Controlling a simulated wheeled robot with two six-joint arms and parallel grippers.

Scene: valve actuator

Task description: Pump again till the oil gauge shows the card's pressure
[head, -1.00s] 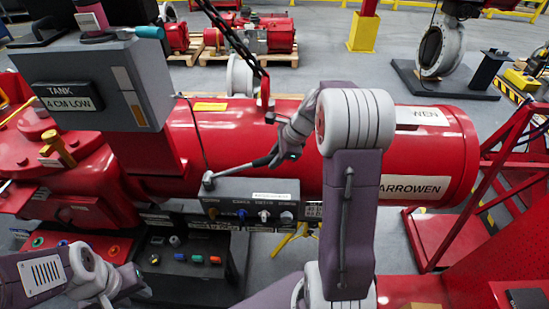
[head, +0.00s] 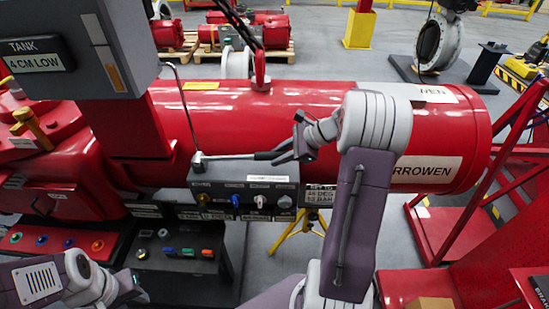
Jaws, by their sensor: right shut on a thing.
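The pump lever (head: 235,156) is a thin bar with a black grip. It lies nearly level just above the grey hydraulic panel (head: 228,187), pivoting at the panel's left end. My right gripper (head: 285,152) is shut on the grip at its right end. The card (head: 320,194) at the panel's right end reads "SET TO", with a degree line and a line that looks like "52 BAR". A round gauge (head: 285,202) sits at the panel's right; its needle is too small to read. My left gripper (head: 130,288) is at the lower left, its fingers unclear.
The big red actuator cylinder (head: 350,115) lies behind the lever, with a chain hooked above it. A grey box (head: 88,50) labelled "TANK 4 CM LOW" stands upper left. A black box with coloured plugs (head: 180,270) is below the panel. A red frame (head: 470,200) stands right.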

